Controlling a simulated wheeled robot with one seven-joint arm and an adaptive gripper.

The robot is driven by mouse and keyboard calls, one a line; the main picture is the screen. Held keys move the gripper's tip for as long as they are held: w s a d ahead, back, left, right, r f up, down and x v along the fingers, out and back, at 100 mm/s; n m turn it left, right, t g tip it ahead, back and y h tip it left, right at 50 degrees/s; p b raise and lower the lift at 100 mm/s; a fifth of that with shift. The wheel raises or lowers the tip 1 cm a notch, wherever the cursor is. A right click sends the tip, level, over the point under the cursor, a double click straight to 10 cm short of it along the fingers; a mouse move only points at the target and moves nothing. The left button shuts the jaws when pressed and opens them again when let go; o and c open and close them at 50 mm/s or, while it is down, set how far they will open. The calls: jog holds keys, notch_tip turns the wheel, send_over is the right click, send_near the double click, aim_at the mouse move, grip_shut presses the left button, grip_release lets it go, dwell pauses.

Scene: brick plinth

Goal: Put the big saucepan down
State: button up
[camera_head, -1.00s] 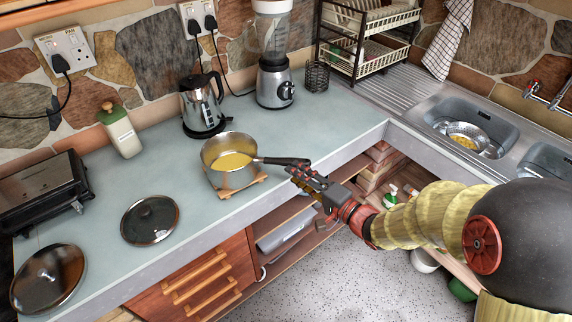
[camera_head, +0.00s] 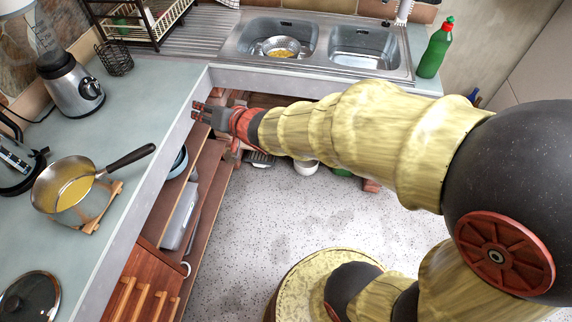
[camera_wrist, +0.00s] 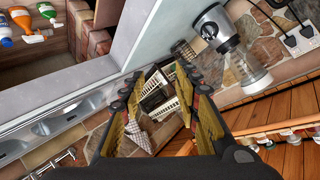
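The big saucepan (camera_head: 48,184) is steel with a long black handle (camera_head: 130,158) and holds something yellow. It rests on a small wooden trivet (camera_head: 92,222) on the counter at the left of the head view. The saucepan is not in the wrist view.
A blender (camera_head: 72,85) stands behind the saucepan, a kettle (camera_head: 15,165) at its left, a glass lid (camera_head: 30,298) in front. A dish rack (camera_head: 140,25), sink (camera_head: 325,45) and green bottle (camera_head: 435,48) line the back. Open shelves (camera_head: 200,190) lie below the counter edge.

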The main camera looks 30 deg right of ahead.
jog(key=s+d+r+g+h, duration=0.1)
jog(key=s+d+r+h, duration=0.2)
jog(key=s+d, duration=0.35)
jog(key=s+d+n+g, duration=0.1)
jog(key=s+n+g, duration=0.3)
jog(key=s, duration=1.7)
jog(key=shift+d+r+g+h, duration=0.25)
jog(key=shift+d+g+h, duration=0.05)
jog(key=shift+g, duration=0.6)
